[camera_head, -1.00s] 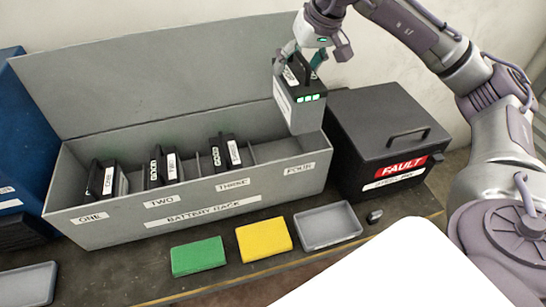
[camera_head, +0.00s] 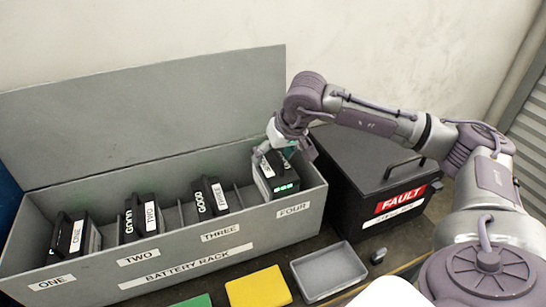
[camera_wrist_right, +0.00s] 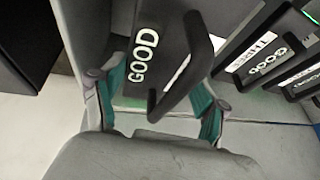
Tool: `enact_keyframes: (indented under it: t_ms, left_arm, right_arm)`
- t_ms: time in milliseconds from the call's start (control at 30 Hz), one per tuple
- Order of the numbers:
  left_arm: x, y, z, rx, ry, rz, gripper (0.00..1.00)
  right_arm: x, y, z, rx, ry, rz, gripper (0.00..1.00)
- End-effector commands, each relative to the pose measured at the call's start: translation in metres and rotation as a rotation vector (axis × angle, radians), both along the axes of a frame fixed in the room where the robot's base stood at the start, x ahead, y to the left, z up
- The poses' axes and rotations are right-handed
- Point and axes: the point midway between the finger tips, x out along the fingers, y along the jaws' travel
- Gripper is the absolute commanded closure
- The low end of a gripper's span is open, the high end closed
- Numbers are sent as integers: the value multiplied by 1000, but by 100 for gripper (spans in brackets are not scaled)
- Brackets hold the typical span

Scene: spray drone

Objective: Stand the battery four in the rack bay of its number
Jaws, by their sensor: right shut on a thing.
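The battery rack (camera_head: 228,252) is a long grey box with bays labelled ONE, TWO, THREE and FOUR. My right gripper (camera_head: 276,153) is shut on a dark battery (camera_head: 283,187) with lit green lights, which sits low inside the bay at the FOUR label (camera_head: 293,209). In the right wrist view, the gripper fingers (camera_wrist_right: 158,100) are on either side of the handle of the battery marked GOOD (camera_wrist_right: 142,52). The held battery looks nearly upright; whether it touches the bay floor is hidden by the front wall. My left gripper is not in view.
Batteries one (camera_head: 76,238), two (camera_head: 142,218) and three (camera_head: 210,200) stand in their bays. A black FAULT box (camera_head: 375,170) is close on the right. A grey tray (camera_head: 328,271), a yellow pad (camera_head: 258,288) and a green pad (camera_head: 193,301) lie in front.

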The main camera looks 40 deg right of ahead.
Motion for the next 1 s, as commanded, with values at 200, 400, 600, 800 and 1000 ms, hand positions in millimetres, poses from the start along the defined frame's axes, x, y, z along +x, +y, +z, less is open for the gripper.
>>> enact_keyframes:
  t_ms: [200, 400, 600, 800, 1000]
  left_arm:
    - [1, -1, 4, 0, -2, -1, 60]
    - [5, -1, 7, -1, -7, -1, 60]
    - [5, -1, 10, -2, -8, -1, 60]
    - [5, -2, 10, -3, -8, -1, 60]
    - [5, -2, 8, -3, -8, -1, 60]
  right_arm:
    - [2, 0, -16, 2, -13, -1, 96]
    - [1, 0, -33, 1, -9, 0, 96]
    - [2, 0, -53, 1, -12, -1, 96]
    - [2, 0, -56, 1, -14, 0, 96]
    - [2, 0, -58, 1, -14, 0, 96]
